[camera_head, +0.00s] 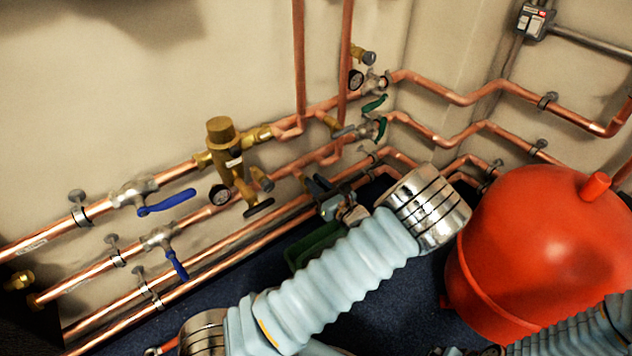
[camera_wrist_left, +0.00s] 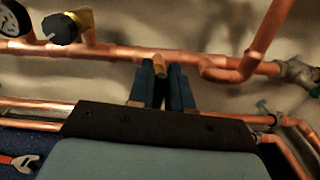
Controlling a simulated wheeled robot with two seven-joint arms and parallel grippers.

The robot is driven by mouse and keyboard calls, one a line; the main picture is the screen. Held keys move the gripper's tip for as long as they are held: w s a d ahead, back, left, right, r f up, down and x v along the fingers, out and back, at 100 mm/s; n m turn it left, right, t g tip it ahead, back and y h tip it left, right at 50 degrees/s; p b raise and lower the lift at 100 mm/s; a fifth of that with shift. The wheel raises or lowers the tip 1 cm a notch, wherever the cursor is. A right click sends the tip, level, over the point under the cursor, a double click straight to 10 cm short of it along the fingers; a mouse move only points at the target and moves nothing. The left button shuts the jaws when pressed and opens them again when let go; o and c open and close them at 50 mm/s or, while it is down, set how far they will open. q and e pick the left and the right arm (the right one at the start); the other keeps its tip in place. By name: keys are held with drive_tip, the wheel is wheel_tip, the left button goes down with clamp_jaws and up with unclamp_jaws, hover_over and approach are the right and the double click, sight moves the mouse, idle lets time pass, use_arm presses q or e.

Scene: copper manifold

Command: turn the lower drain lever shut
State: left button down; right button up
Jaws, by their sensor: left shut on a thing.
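My left gripper (camera_head: 326,190) reaches in from below to the lower copper pipe by the wall. In the left wrist view its two dark blue fingers (camera_wrist_left: 160,84) are close together around a small brass piece (camera_wrist_left: 159,69) just below the pipe. This appears to be part of the lower drain; the lever itself is mostly hidden between the fingers, so I cannot tell its angle. In the head view the gripper hides this spot. My right gripper is not in view.
Blue levers (camera_head: 167,203) sit on the pipes at left, green levers (camera_head: 375,104) near the corner. A brass valve (camera_head: 219,135) and gauge (camera_head: 220,195) stand left of the gripper. A red tank (camera_head: 545,240) stands at right. A green container (camera_head: 312,246) is below the gripper.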

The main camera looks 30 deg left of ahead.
use_arm(q)
drive_tip(key=shift+w+r+m+p, duration=0.15)
drive_tip(key=shift+r+m+p, duration=0.05)
drive_tip(key=shift+m+p, duration=0.55)
drive_tip(key=shift+w+d+m+p, duration=0.15)
drive_tip(key=shift+w+m+p, duration=0.05)
drive_tip(key=shift+m+p, duration=0.65)
drive_tip(key=shift+w+d+f+m+p, duration=0.1)
drive_tip(key=shift+w+f+m+p, duration=0.35)
drive_tip(key=shift+m, duration=1.9)
drive_tip(key=shift+w+d+f+m+p, duration=0.15)
drive_tip(key=shift+f+m+p, duration=0.65)
drive_tip(key=shift+m, duration=1.6)
drive_tip(key=shift+w+d+f+m+p, duration=0.2)
drive_tip(key=shift+m+p, duration=0.65)
drive_tip(key=shift+m, duration=1.5)
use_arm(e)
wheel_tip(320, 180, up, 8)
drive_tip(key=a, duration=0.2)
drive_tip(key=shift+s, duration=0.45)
use_arm(q)
drive_tip(key=shift+a+f, duration=0.1)
drive_tip(key=shift+f, duration=0.1)
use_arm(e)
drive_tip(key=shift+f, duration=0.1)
use_arm(q)
drive_tip(key=c, duration=1.1)
unclamp_jaws()
